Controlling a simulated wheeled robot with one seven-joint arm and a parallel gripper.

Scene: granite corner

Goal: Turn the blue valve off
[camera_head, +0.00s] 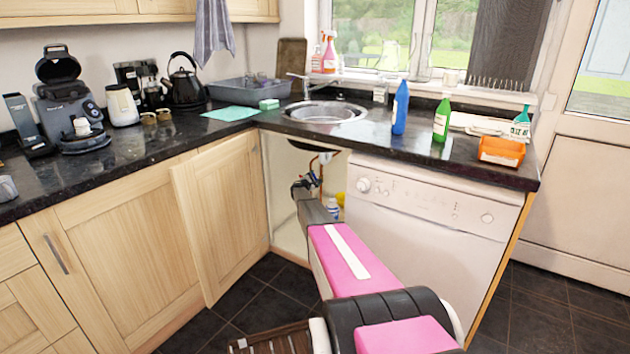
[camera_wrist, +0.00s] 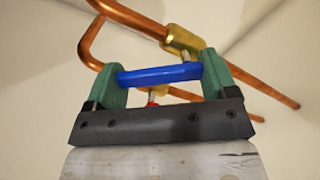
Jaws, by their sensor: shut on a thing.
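In the wrist view the blue valve handle (camera_wrist: 160,75) lies crosswise between the two green fingers of my gripper (camera_wrist: 165,78). The fingers are shut on its two ends. A brass valve body (camera_wrist: 184,40) sits just behind the handle on a copper pipe (camera_wrist: 135,18). A small red part (camera_wrist: 152,104) shows below the blue handle, partly hidden by my gripper. In the head view my pink arm reaches into the open cupboard under the sink, and my gripper (camera_head: 306,186) is small there. The blue handle is hard to make out in that view.
The cupboard door (camera_head: 222,215) stands open to the left of my arm. A white dishwasher (camera_head: 428,205) is close on the right. A blue-and-white container (camera_head: 332,208) stands inside the cupboard. More copper pipe (camera_wrist: 270,88) runs behind my gripper. The dark floor in front is partly clear.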

